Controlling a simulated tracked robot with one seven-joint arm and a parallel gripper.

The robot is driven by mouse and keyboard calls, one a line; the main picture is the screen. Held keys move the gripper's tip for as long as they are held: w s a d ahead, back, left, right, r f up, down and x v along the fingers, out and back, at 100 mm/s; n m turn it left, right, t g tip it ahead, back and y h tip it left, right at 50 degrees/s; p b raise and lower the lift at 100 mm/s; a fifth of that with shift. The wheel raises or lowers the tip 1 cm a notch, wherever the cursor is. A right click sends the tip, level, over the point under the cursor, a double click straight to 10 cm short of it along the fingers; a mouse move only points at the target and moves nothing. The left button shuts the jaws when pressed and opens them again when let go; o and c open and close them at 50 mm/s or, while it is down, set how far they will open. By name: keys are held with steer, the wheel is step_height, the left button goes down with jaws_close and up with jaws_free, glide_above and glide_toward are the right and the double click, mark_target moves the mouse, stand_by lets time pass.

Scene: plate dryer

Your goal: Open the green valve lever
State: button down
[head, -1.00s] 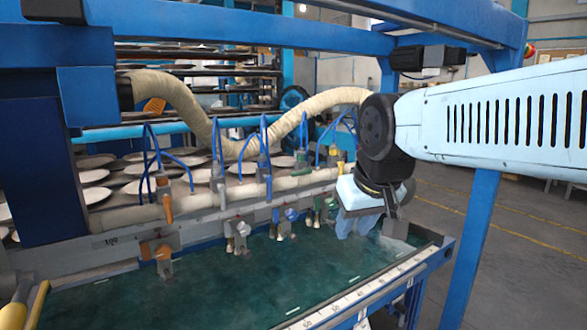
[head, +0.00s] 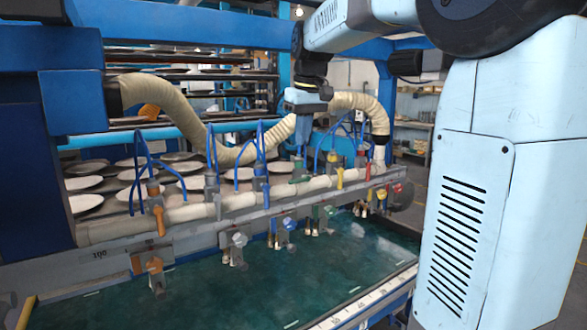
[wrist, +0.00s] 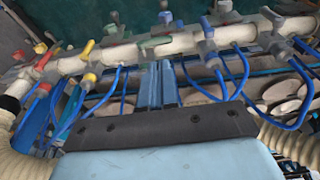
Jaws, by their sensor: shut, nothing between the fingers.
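The green valve lever (head: 299,179) is on the pale pipe of the valve row. In the wrist view the green lever (wrist: 156,43) lies roughly along the pipe, just beyond my fingertips. My gripper (head: 303,150) points down above the green valve, its blue fingers shut and empty. In the wrist view the fingers (wrist: 158,66) reach close to the lever. I cannot tell whether they touch it.
Blue (head: 266,193), yellow (head: 340,178) and orange (head: 157,217) levers sit along the same pipe. Thin blue hoses loop up beside the valves. A thick cream hose (head: 240,155) runs behind. A green surface (head: 300,270) lies in front, with plates behind.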

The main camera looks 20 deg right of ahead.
mark_target(297, 179)
steer(key=x, duration=1)
steer(key=shift+w+r, duration=0.1)
steer(key=shift+w, duration=0.3)
